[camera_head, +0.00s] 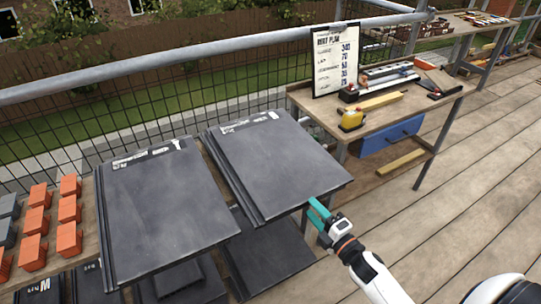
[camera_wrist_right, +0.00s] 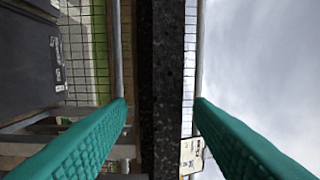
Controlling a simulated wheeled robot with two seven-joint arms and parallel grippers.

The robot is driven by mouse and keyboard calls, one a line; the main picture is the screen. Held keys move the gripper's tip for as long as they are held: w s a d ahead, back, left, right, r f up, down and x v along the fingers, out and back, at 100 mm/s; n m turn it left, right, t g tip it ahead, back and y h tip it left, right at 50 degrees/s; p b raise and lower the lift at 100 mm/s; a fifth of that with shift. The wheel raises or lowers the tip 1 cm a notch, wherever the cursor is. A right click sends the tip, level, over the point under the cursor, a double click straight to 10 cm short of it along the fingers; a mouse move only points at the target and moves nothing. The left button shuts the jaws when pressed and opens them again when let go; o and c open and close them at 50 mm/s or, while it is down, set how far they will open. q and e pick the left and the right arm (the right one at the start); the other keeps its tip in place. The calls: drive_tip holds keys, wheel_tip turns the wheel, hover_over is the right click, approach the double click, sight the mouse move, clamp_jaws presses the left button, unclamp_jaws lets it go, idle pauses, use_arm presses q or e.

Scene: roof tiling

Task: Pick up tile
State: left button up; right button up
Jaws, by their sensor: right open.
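A dark grey roof tile (camera_head: 275,160) lies flat on the right-hand stack on the bench, with white print along its far edge. My right gripper (camera_head: 318,212) has teal fingers and is at this tile's near right corner. In the right wrist view the right gripper (camera_wrist_right: 160,108) is open, with a finger on each side of the dark tile edge (camera_wrist_right: 160,60). Gaps show between the edge and both fingers. A second stack of dark tiles (camera_head: 165,215) stands to the left. My left gripper is not in view.
Orange blocks (camera_head: 68,210) stand left of the stacks. More dark tiles (camera_head: 265,255) lie on a lower shelf. A wooden workbench (camera_head: 400,110) at the right holds a clipboard (camera_head: 335,60) and a yellow tape measure (camera_head: 351,119). A metal railing runs behind. Plank floor is clear at right.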

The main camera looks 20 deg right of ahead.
sight(302, 194)
drive_tip(key=w, duration=0.3)
drive_tip(key=w+a+r, duration=0.1)
drive_tip(key=shift+w+p, duration=0.4)
drive_tip(key=shift+w+a, duration=0.15)
drive_tip(key=shift+w, duration=0.3)
clamp_jaws()
drive_tip(key=shift+f, duration=0.1)
idle(0.6)
drive_tip(key=shift+r, duration=0.25)
